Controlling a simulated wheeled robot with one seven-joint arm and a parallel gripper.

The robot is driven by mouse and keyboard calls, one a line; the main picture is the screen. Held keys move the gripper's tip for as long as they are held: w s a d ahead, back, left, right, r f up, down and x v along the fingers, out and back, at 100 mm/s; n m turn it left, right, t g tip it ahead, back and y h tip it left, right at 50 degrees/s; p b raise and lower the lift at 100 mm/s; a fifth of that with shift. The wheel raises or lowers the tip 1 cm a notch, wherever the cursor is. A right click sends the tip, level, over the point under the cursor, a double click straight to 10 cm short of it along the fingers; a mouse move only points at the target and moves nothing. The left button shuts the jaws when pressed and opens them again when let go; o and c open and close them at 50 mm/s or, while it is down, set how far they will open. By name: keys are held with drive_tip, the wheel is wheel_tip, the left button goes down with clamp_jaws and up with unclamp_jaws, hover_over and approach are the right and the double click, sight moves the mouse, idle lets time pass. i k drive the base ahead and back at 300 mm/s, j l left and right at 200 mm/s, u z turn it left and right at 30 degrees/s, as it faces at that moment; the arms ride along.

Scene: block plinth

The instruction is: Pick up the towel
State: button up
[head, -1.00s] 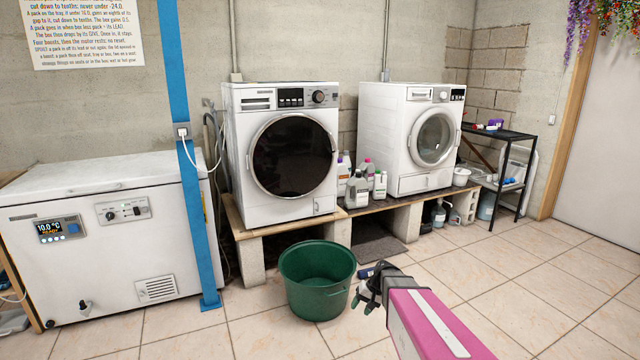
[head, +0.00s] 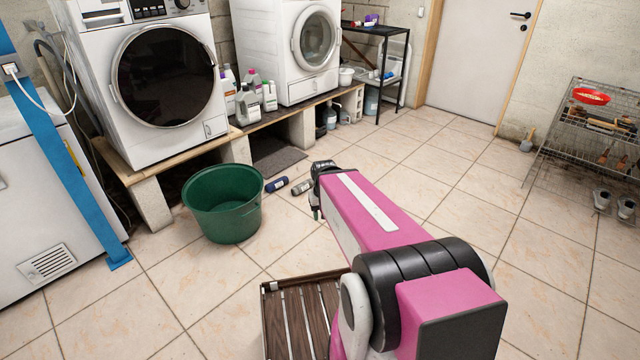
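I cannot make out a towel in the head view. A flat dark grey cloth or mat (head: 277,162) lies on the floor under the plinth's board, between its blocks; I cannot tell which it is. My gripper (head: 316,213) is at the far end of my pink arm, above the floor tiles and to the right of the green tub. It points down, and its fingers are small and partly hidden by the wrist, so their opening is unclear. No held thing shows.
A green tub (head: 223,205) stands before the washing machines (head: 165,75). Two small bottles or cylinders (head: 277,184) lie beside it. A slatted wooden piece (head: 283,318) is near my arm. A wire rack (head: 590,135) and shoes stand at right. Middle-right floor is clear.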

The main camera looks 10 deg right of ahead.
sight(309, 183)
drive_tip(key=i+l, duration=0.3)
drive_tip(key=l, duration=0.15)
drive_tip(key=i+l, duration=0.65)
drive_tip(key=l, duration=0.2)
drive_tip(key=i+l, duration=0.3)
drive_tip(key=l, duration=0.15)
drive_tip(key=i+l+u, duration=0.1)
drive_tip(key=i+l, duration=0.55)
drive_tip(key=l, duration=0.25)
drive_tip(key=i+l, duration=0.3)
drive_tip(key=l, duration=0.15)
